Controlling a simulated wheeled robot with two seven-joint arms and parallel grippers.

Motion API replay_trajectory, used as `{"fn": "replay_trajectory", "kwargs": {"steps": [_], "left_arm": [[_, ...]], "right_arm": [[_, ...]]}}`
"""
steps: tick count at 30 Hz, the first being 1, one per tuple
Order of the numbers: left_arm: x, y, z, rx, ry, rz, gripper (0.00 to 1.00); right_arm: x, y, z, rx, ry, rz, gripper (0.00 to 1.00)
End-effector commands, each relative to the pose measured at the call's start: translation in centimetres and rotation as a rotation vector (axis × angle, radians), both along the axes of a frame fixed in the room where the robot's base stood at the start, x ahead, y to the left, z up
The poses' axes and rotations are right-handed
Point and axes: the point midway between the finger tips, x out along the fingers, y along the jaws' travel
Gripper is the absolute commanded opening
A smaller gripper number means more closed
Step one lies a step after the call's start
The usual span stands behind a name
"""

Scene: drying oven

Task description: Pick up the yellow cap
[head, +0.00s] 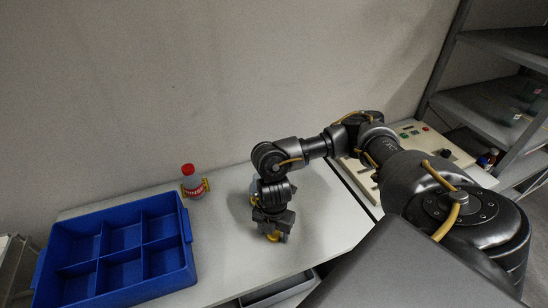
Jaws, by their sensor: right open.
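The yellow cap (273,237) is on the white table, low between the fingers of my right gripper (272,232). The gripper points down over the cap and its fingers hide part of it. My right gripper is open, and I cannot tell whether its fingers touch the cap. My left gripper is not in view.
A blue divided crate (187,222) stands on the table at the left. A bottle with a red cap (193,181) stands behind it near the wall. A control panel (411,133) and grey shelves (492,104) are at the right. The table front is clear.

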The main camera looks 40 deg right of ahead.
Motion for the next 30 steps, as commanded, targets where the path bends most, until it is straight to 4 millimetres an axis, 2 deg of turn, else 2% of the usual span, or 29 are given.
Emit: {"fn": "replay_trajectory", "kwargs": {"steps": [4, 15, 25, 30], "left_arm": [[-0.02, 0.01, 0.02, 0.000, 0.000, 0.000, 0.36], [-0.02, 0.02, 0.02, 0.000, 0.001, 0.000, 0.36], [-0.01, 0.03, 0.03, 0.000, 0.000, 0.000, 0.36], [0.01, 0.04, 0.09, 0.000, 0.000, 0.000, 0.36]], "right_arm": [[0.01, 0.00, 0.03, 0.000, 0.000, 0.000, 0.61], [0.00, 0.01, 0.04, 0.000, 0.000, 0.000, 0.13], [0.01, 0.00, 0.14, 0.000, 0.000, 0.000, 0.13], [0.08, -0.01, 0.95, 0.000, -0.002, 0.000, 0.13]]}}
